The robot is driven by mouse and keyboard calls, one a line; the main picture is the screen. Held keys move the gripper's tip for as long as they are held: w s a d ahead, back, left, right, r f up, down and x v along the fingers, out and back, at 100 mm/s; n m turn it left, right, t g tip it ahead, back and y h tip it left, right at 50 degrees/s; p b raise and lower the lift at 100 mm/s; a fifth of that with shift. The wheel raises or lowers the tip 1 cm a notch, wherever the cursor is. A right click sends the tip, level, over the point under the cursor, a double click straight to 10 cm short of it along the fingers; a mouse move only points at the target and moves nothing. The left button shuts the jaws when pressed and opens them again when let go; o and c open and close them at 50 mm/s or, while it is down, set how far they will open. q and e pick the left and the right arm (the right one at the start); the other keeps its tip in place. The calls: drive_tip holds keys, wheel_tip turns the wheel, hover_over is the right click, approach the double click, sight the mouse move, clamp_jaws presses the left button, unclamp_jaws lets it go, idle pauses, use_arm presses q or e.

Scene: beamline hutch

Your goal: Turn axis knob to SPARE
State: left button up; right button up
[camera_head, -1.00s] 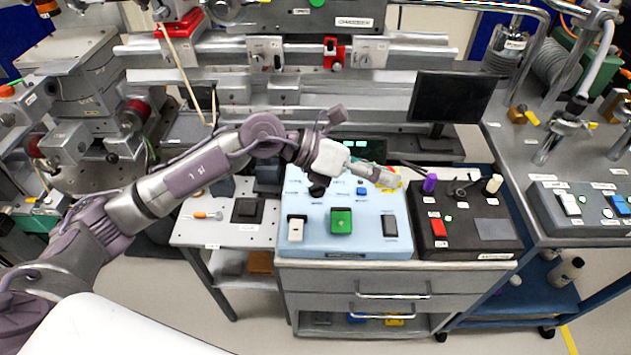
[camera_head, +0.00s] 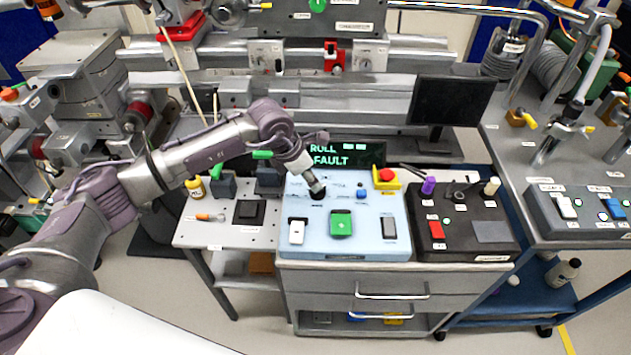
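The light blue control panel (camera_head: 342,247) stands on the drawer cabinet. A black round knob (camera_head: 317,194) sits at its upper left, with small markings around it too small to read. My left gripper (camera_head: 315,185) points down at this knob, its tip right at or just above the knob's top. I cannot tell whether the fingers touch it or how wide they are. The knob's pointer direction is partly hidden by the gripper. A dark display (camera_head: 352,153) behind the panel shows green text including "ROLL" and "FAULT". My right gripper is not in view.
The panel also carries a green switch (camera_head: 341,224), a white switch (camera_head: 297,231), a blue button (camera_head: 361,193) and a red button (camera_head: 386,174) in a yellow guard. A black panel (camera_head: 463,235) with a purple knob (camera_head: 428,185) stands to the right. A monitor (camera_head: 450,103) stands behind.

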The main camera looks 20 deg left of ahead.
use_arm(q)
drive_tip(key=shift+x, duration=1.95)
clamp_jaws()
